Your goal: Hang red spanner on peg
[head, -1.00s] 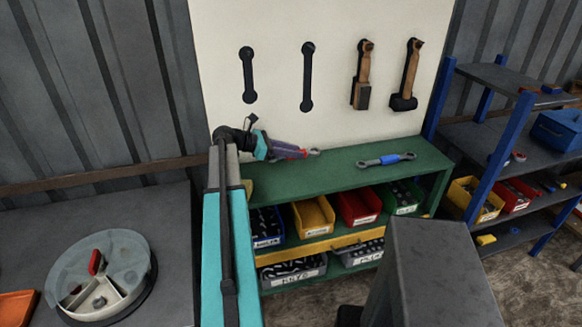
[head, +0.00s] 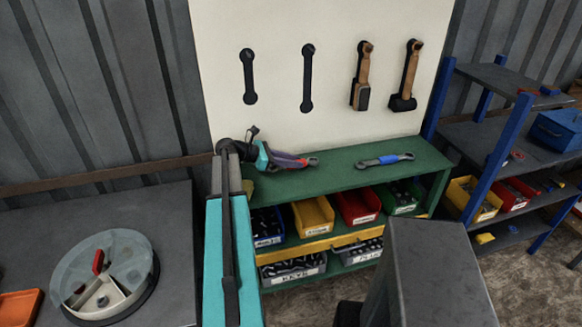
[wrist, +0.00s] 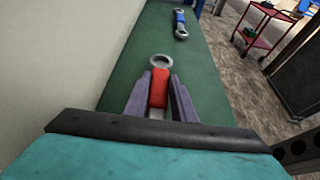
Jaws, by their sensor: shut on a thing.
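My gripper (head: 296,162) is shut on the red spanner (head: 312,161), over the left part of the green bench top. In the wrist view, my gripper (wrist: 159,92) has its two purple fingers on either side of the spanner's red grip (wrist: 159,88). The spanner's grey ring end points forward, away from the gripper. I cannot tell whether the spanner touches the bench. The cream board (head: 335,25) behind carries two dark spanner-shaped outlines, a left one (head: 249,78) and a right one (head: 307,78). Pegs seem to be at their tops, too small to be sure.
A blue-gripped spanner (head: 385,160) lies on the green bench (head: 335,178), right of my gripper. Two hammers (head: 361,78) hang on the board's right side. Coloured bins (head: 313,215) fill the shelves below. A blue-framed rack (head: 500,125) stands at right.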

